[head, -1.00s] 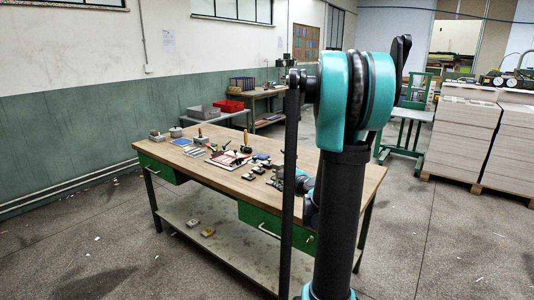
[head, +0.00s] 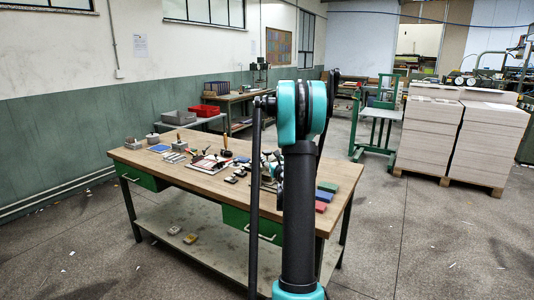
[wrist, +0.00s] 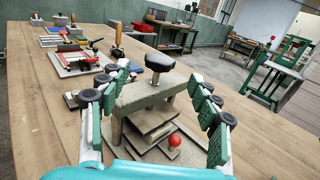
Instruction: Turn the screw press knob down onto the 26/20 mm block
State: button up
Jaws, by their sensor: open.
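A screw press (wrist: 133,99) stands on the wooden table in the wrist view, with a grey top plate. Its black knob (wrist: 160,62) stands on a short post above that plate. Flat plates or blocks (wrist: 152,122) are stacked beneath; I cannot tell which is the 26/20 mm block. A red ball (wrist: 174,140) shows low at the front of the press. My gripper (wrist: 160,74) is open, with a finger on each side of the press and the knob between them, apparently untouched. In the head view my arm hides the gripper and most of the press.
The table (head: 190,190) holds a tray with tools (wrist: 80,60), a wooden-handled tool (wrist: 117,42) and small dark pieces left of the press. Red (head: 321,207) and blue (head: 324,196) blocks lie near its right end. Bare tabletop shows right of the press.

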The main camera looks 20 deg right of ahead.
aim_at(269, 153)
jog(key=w, duration=0.5)
jog(key=w+d, duration=0.1)
jog(key=w, duration=0.2)
jog(key=shift+w, duration=0.2)
jog(key=shift+c, duration=0.5)
jog(key=c, duration=1.1)
